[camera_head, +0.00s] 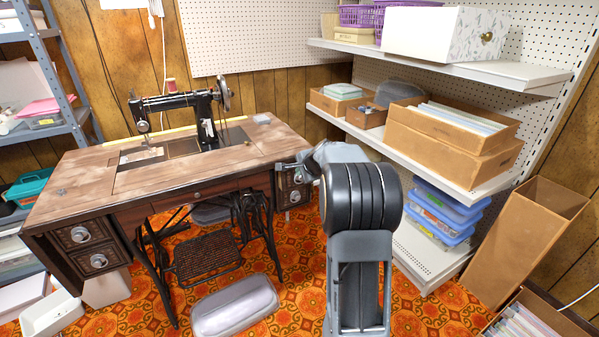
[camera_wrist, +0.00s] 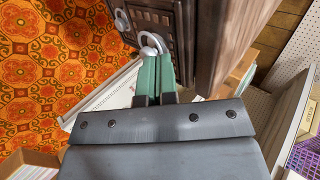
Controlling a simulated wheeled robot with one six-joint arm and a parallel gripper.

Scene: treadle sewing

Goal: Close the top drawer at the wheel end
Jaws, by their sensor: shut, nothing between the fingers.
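The treadle sewing table (camera_head: 200,165) carries a black sewing machine (camera_head: 185,105) with its handwheel (camera_head: 222,94) on the right. The top drawer at the wheel end (camera_head: 284,181) is partly covered by my arm in the head view. In the wrist view its dark carved front (camera_wrist: 168,22) shows with a metal pull (camera_wrist: 150,44). My gripper (camera_wrist: 155,58) has its green fingers together and empty, with the tips at or very near this pull; contact is unclear. My gripper is mostly hidden in the head view. How far the drawer stands out is hard to tell.
A lower drawer pull (camera_wrist: 121,19) is beside the top one. Shelves with boxes (camera_head: 450,130) and blue bins (camera_head: 445,212) stand at right. A grey rounded case (camera_head: 235,305) lies on the patterned floor. A treadle (camera_head: 205,257) is under the table.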

